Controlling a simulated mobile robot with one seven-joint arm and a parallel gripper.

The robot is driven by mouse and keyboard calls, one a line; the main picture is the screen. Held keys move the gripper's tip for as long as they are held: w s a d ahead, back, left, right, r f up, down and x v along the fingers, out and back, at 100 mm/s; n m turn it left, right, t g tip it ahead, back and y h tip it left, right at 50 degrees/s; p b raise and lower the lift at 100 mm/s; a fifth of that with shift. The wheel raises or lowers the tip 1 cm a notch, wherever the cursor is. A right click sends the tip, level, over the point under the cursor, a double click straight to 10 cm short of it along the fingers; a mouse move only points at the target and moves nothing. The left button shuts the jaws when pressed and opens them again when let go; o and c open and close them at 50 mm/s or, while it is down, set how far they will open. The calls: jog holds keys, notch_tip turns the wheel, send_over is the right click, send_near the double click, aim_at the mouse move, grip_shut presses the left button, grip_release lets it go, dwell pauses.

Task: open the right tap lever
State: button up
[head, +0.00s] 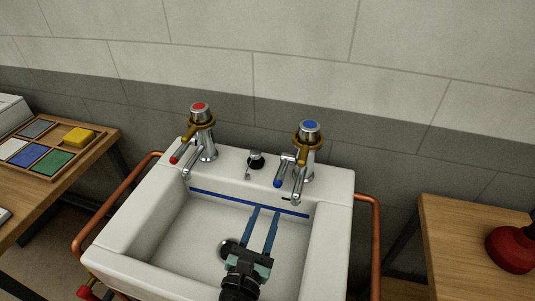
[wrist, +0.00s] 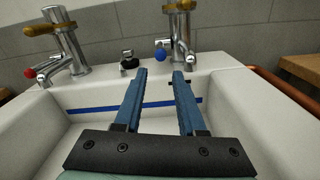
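The right tap (head: 308,140) is chrome with a blue-marked cap and a brass collar. Its lever (head: 280,179) has a blue end and points forward over the basin's back ledge. In the wrist view the right tap (wrist: 179,35) stands ahead, with the blue lever end (wrist: 161,54) just beyond and between my fingertips. My gripper (head: 263,211) is over the basin, in front of and apart from the lever. Its two blue fingers (wrist: 159,76) are spread with nothing between them. The left tap (head: 201,130) has a red cap and a red-ended lever (head: 177,157).
The white sink (head: 335,215) has a blue line along its inside back wall. A black plug (head: 256,160) sits between the taps. Copper pipes (head: 373,235) flank the sink. A left table (head: 65,185) holds a sponge tray; a right table (head: 450,240) holds a red plunger (head: 512,250).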

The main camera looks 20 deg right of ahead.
aim_at(280, 177)
jog(key=b+x, duration=0.1)
jog(key=x, duration=1.2)
jog(key=shift+s+b, duration=0.1)
jog(key=shift+b, duration=0.3)
grip_shut()
jog(key=shift+f, duration=0.1)
dwell(0.7)
